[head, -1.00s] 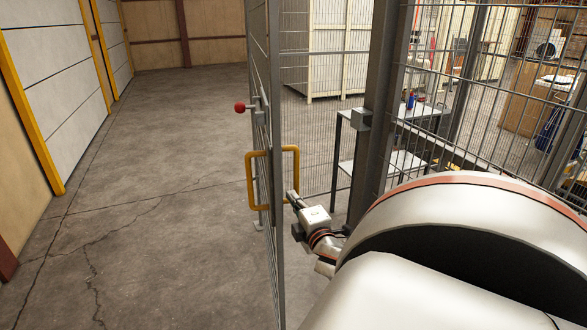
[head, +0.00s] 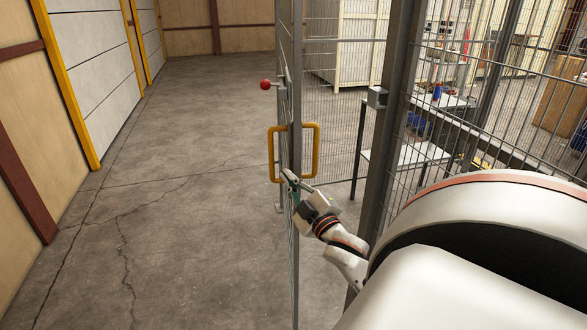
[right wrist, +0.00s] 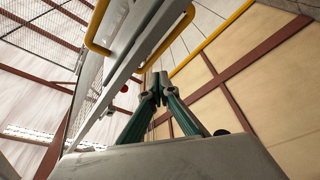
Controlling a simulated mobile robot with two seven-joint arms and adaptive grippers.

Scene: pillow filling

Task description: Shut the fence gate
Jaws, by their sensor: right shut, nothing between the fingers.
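The fence gate (head: 297,240) stands open and shows nearly edge-on in the head view. A gap separates its free edge from the grey fence post (head: 388,150). A yellow handle (head: 318,150) wraps both sides of the gate frame, and a red-knobbed latch (head: 265,85) sits above it. My right gripper (head: 290,178) is shut and empty at the gate edge, just below the handle. I cannot tell whether it touches the frame. In the right wrist view the closed fingertips (right wrist: 157,88) are below the yellow handle (right wrist: 178,38). My left gripper is out of view.
A grey latch box (head: 377,97) is fixed on the post. Behind the mesh fence are a work table (head: 415,157) and a pale cabinet (head: 358,45). The concrete floor (head: 190,200) left of the gate is clear up to the panelled wall.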

